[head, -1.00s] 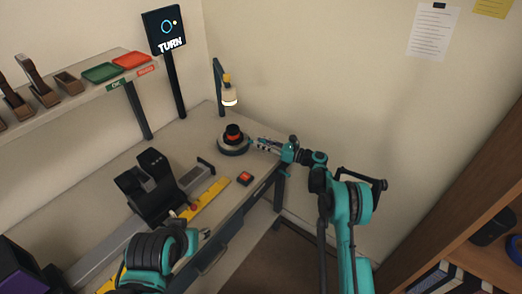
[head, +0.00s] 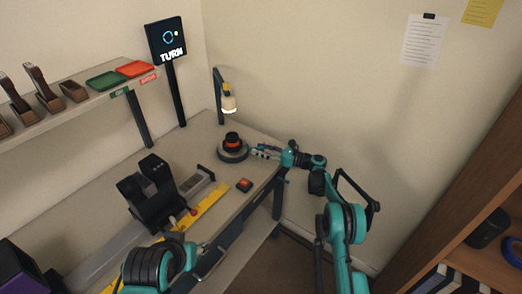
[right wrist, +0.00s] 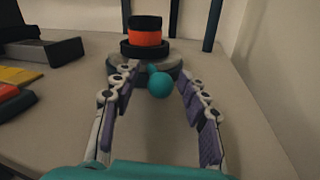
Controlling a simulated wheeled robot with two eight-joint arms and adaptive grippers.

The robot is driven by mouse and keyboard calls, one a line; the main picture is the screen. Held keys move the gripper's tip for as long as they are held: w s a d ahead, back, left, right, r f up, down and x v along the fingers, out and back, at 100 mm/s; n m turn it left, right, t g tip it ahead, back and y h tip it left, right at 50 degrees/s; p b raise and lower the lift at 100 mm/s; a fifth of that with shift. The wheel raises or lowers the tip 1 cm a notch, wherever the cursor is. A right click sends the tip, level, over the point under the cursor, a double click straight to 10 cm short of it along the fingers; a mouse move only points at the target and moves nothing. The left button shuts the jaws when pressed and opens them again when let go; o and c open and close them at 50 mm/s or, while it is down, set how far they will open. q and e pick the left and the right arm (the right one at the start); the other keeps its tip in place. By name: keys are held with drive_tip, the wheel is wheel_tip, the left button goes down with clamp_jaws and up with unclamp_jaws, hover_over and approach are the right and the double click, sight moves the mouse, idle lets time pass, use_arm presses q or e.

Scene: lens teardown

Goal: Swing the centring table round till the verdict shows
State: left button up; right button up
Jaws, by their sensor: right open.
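The centring table (head: 232,157) is a grey round disc at the bench's far right corner. A black lens part with an orange band (head: 232,142) stands upright on it. In the right wrist view the lens part (right wrist: 146,38) is straight ahead, and a teal ball knob (right wrist: 160,85) sticks out from the disc towards me. My right gripper (head: 256,152) is open at the disc's right side, its fingers on either side of the knob, with gaps showing. The display (head: 167,40) reads TURN under a blue ring and small dot. My left gripper (head: 203,246) is low in view, its jaws unclear.
A lamp (head: 229,103) hangs over the centring table. A red button box (head: 244,185), yellow strip (head: 210,205) and black cradle (head: 150,190) are nearby on the bench. A shelf (head: 75,103) holds green and red trays. A bookcase stands right.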

drive_tip(key=v, duration=1.2)
